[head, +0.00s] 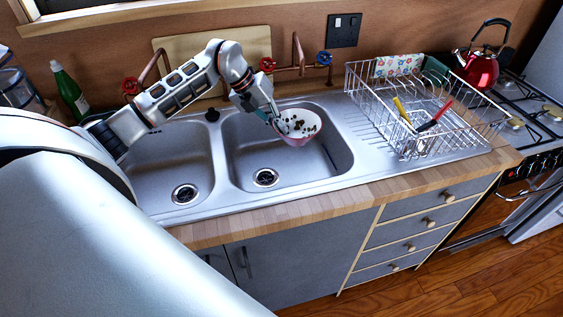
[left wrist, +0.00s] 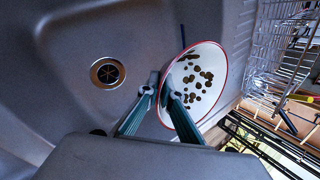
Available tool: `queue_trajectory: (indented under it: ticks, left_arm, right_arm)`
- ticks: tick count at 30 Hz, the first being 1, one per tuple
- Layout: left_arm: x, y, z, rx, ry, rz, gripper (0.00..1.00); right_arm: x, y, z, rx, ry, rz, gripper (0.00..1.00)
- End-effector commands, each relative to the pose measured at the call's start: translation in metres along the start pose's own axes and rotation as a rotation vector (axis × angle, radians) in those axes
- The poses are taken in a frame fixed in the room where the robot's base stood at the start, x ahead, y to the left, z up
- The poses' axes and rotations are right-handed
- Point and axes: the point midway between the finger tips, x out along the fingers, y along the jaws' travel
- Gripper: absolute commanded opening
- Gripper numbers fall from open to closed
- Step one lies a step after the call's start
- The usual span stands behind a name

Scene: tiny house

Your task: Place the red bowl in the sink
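The red bowl (head: 298,126) has a white inside with dark spots and a pinkish-red outside. It hangs tilted over the right basin of the steel sink (head: 345,181). The basin floor and drain (left wrist: 107,72) lie below, apart from the bowl. My right gripper is not in view.
A wire dish rack (head: 420,110) with utensils stands right of the basins. Taps (head: 297,62) rise behind the sink. A green bottle (head: 70,92) is at the back left. A red kettle (head: 478,68) sits on the stove. Both basins look otherwise empty.

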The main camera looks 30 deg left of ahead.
Motion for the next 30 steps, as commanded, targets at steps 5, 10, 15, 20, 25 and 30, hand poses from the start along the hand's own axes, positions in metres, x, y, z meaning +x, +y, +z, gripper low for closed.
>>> queue_trajectory:
  ticks: [5,10,15,20,25,30]
  left_arm:
    - [0.039,0.021,-0.007,-0.003,0.002,-0.003,0.0]
    - [0.07,0.039,-0.011,-0.003,0.0,-0.003,0.0]
    - [0.086,0.048,-0.013,0.0,-0.003,-0.003,0.0]
    - [0.093,0.053,-0.014,-0.001,-0.002,-0.001,0.0]
    - [0.114,0.064,-0.018,-0.003,-0.001,-0.003,0.0]
    - [0.125,0.071,-0.019,0.0,-0.003,-0.002,0.0]
  right_arm:
    - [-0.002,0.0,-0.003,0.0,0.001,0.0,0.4]
    - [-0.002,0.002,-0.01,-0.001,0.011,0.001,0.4]
    - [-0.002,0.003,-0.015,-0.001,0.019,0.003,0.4]
    - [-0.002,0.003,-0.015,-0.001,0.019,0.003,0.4]
    - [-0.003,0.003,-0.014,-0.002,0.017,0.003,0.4]
    - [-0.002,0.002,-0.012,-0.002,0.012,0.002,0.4]
